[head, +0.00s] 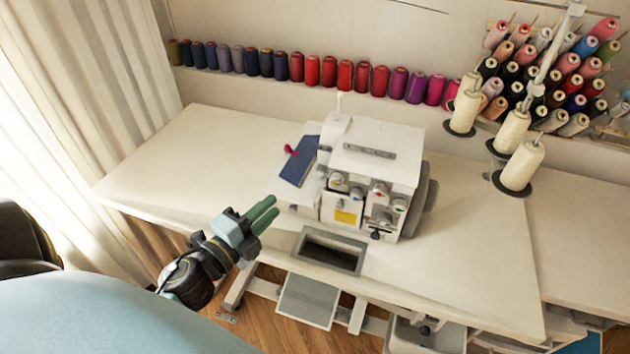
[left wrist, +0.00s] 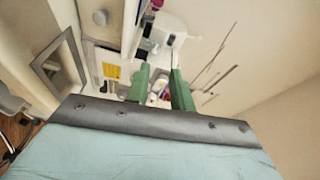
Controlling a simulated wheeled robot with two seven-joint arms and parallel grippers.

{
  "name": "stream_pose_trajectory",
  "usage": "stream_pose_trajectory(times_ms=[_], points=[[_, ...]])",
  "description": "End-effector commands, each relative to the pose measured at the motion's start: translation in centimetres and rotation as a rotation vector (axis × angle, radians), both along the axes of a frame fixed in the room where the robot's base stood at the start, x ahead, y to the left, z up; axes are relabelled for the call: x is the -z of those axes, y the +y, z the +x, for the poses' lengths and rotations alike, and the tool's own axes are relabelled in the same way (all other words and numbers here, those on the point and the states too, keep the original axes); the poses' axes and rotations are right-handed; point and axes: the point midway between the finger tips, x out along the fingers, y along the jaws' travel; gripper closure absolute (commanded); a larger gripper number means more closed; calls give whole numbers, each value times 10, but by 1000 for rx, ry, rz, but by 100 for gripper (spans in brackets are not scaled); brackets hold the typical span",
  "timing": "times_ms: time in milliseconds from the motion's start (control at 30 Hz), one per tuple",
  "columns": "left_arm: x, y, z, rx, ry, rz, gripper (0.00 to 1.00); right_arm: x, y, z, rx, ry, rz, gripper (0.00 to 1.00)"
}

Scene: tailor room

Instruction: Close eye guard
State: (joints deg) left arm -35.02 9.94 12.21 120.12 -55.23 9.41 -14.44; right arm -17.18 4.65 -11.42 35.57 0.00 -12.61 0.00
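The white overlock sewing machine (head: 375,165) stands on the sewing table, with its dials and a yellow label facing me. The eye guard is too small to make out on it, so I cannot tell its position. My left gripper (head: 270,208) has green fingers and is in front of the machine's left side, apart from it, over the table's front area. In the left wrist view the left gripper (left wrist: 159,76) shows its two fingers apart with nothing held between them. The machine front (left wrist: 112,62) shows beyond and left of the fingers there. My right gripper is not in view.
The white table (head: 165,160) is clear to the left. A dark blue cloth (head: 298,162) lies beside the machine. A rectangular opening (head: 328,252) is in front. Cream thread cones (head: 521,165) stand at right; a row of spools (head: 345,76) lines the back.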

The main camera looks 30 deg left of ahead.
Motion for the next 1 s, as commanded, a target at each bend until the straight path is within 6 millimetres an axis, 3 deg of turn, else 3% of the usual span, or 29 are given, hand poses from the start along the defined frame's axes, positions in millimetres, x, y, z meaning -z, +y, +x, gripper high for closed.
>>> stream_pose_trajectory(times_ms=[267,800,1000], points=[[6,-11,3,106,-10,101,77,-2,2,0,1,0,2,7],[4,-27,99,104,-12,98,77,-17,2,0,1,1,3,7],[6,-31,121,103,-10,97,77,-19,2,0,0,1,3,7]])
